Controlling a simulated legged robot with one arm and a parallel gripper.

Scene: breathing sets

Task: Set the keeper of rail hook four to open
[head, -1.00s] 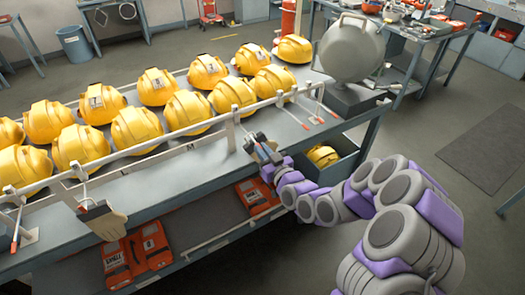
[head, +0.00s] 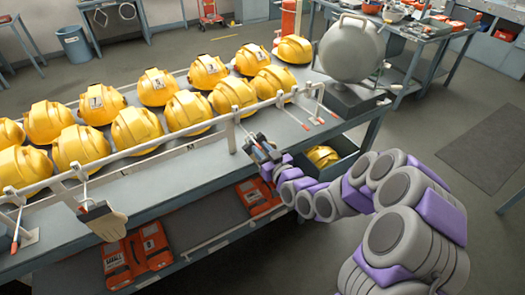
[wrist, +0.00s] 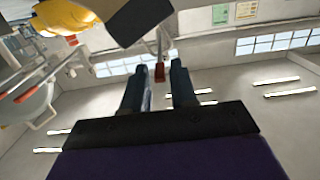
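A white rail (head: 190,133) with hanging hooks and red-tipped levers runs along the front of the helmet bench. Red-tipped levers (head: 320,118) stand near its right end, and one more (head: 14,246) is at the far left. I cannot tell which hook is number four, nor how its keeper is set. My gripper (head: 256,142) is in front of the rail, by an upright left of the right-end levers. In the wrist view its two dark fingers (wrist: 162,80) are apart, with nothing held. A small red tip (wrist: 159,72) on a thin pale rod shows between and beyond them.
Yellow helmets (head: 188,110) fill the bench behind the rail. A grey round vessel (head: 350,47) stands at the right end. Orange cases (head: 136,254) lie on the lower shelf. A dark block (wrist: 128,18) is close above the fingers.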

